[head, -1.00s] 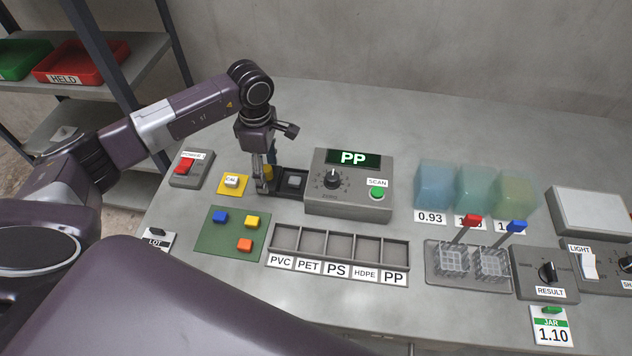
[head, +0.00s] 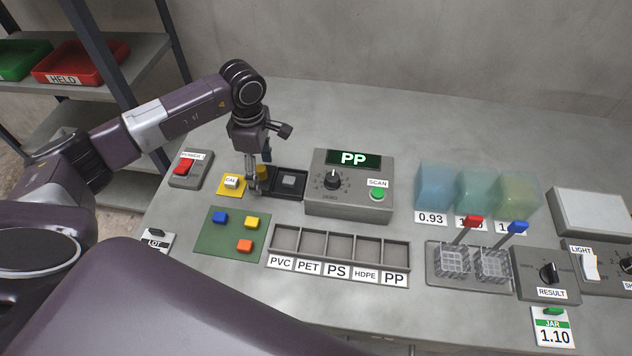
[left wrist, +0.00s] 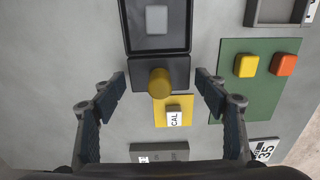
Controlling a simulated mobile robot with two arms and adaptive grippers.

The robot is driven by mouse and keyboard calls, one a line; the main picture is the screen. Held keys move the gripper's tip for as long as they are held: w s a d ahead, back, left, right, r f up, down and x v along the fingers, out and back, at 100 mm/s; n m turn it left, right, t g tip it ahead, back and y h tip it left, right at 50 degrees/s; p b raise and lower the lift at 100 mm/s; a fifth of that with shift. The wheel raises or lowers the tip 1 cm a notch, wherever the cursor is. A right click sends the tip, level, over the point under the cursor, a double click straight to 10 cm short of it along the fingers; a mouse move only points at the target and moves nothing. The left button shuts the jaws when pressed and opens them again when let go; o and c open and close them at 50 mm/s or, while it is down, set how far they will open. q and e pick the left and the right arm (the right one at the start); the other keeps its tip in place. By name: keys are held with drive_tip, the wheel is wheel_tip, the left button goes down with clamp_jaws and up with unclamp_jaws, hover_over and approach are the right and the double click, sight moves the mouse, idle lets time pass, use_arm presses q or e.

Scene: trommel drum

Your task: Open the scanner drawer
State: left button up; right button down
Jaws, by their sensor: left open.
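The scanner (head: 349,193) is a grey box with a green "PP" display, a black dial and a green SCAN button. Its black drawer (head: 301,174) stands pulled out on the scanner's left side, with a small grey chip (head: 289,181) in it. The left wrist view shows the drawer tray (left wrist: 130,35) and chip (left wrist: 157,19), with a round yellow knob (left wrist: 160,83) on the drawer's front part. My left gripper (head: 255,186) is open at this front end. In the left wrist view its fingers (left wrist: 160,88) stand apart on either side of the knob, not touching it.
A yellow CAL pad (head: 232,185) lies beside the gripper, with the red power switch (head: 184,168) further left. A green mat (head: 229,243) with coloured chips and a labelled sorting tray (head: 341,262) lie in front. The table behind the scanner is clear.

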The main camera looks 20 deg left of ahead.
idle(0.3)
use_arm(q)
drive_tip(key=shift+r+p, duration=2)
drive_tip(key=shift+r, duration=1.55)
drive_tip(key=shift+f, duration=0.1)
